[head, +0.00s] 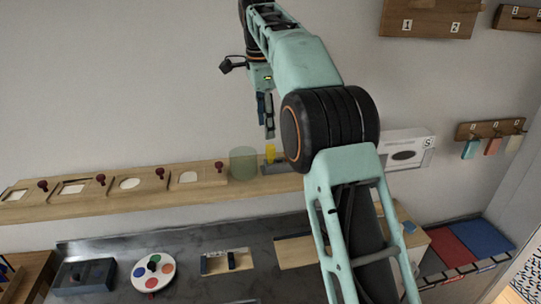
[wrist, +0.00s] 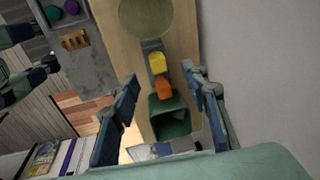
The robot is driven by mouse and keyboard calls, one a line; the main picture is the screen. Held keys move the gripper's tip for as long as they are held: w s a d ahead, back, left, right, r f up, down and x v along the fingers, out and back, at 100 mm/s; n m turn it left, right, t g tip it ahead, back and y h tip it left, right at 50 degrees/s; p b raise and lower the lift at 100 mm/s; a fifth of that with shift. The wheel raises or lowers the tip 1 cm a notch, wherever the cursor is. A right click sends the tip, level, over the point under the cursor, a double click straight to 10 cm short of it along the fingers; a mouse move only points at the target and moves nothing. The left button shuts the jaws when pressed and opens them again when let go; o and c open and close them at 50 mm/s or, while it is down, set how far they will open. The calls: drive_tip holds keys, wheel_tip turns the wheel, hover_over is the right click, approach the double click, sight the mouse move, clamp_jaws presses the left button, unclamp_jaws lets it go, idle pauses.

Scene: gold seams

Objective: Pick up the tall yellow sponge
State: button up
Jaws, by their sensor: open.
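The tall yellow sponge (head: 270,152) stands upright on the wooden shelf, beside a translucent green cylinder. In the wrist view the yellow sponge (wrist: 157,62) shows on a grey holder, with an orange block (wrist: 163,87) close beside it. My gripper (head: 266,128) hangs above the shelf, over the yellow sponge, with fingers pointing down. In the wrist view my gripper (wrist: 160,78) is open and empty, its two fingers wide apart on either side of the blocks. The orange block is hidden behind my arm in the head view.
The green cylinder (head: 243,163) stands just left of the sponge. A dark green open bin (wrist: 172,128) is beside the orange block. The wall (head: 150,80) rises behind the shelf (head: 120,199). Wooden plates with red knobs line the shelf's left part.

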sight(271, 147)
drive_tip(key=shift+w+f, duration=0.15)
drive_tip(key=shift+f, duration=0.55)
drive_tip(key=shift+w+d+f+b, duration=0.1)
drive_tip(key=shift+d+f, duration=0.1)
drive_tip(key=shift+f, duration=0.7)
drive_tip(key=shift+w+d+f+b, duration=0.1)
drive_tip(key=shift+d+f, duration=0.05)
drive_tip(key=shift+f, duration=0.7)
drive_tip(key=shift+w+d+f+b, duration=0.1)
drive_tip(key=shift+d+f, duration=0.1)
drive_tip(key=shift+f, duration=0.7)
drive_tip(key=shift+s, duration=0.1)
drive_tip(key=shift+c, duration=0.5)
drive_tip(key=c, duration=0.8)
